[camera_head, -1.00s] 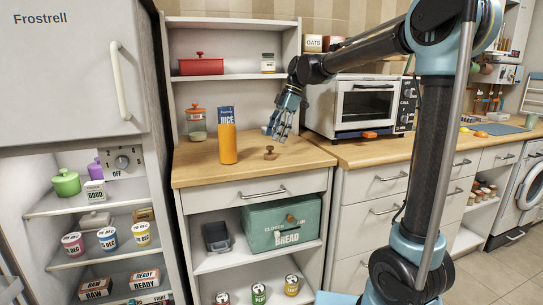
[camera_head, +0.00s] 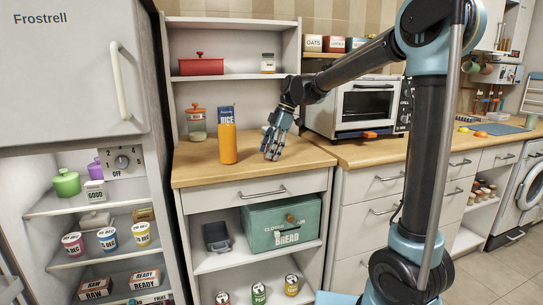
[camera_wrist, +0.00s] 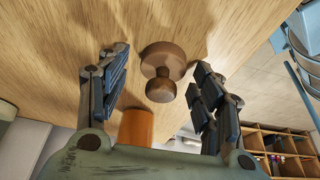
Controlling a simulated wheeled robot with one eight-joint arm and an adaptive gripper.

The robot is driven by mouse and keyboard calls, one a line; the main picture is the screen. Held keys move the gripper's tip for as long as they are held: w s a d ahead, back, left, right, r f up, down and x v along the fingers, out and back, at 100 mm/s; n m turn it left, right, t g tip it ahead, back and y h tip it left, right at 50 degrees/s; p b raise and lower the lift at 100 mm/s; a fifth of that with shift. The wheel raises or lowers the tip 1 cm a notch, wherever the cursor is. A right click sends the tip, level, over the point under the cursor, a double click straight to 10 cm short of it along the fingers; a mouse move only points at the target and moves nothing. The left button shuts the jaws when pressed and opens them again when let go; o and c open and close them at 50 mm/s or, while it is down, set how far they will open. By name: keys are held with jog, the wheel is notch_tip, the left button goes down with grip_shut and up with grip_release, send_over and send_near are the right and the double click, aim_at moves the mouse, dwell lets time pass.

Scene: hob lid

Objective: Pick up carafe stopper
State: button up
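The carafe stopper (camera_wrist: 163,62) is a brown turned-wood piece with a round disc and a smaller knob. It stands on the wooden counter, with its knob towards the wrist camera. My gripper (camera_wrist: 160,75) is open, with its fingers apart on either side of the stopper and nothing held. In the head view my gripper (camera_head: 272,154) points down over the counter and hides the stopper. A tall orange carafe-like vessel (camera_head: 228,144) stands left of my gripper; an orange form (camera_wrist: 136,127) shows low in the wrist view.
A toaster oven (camera_head: 368,104) stands on the right-hand counter. The wooden counter (camera_head: 200,174) is clear at its front left.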

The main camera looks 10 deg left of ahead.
jog(key=c, duration=0.7)
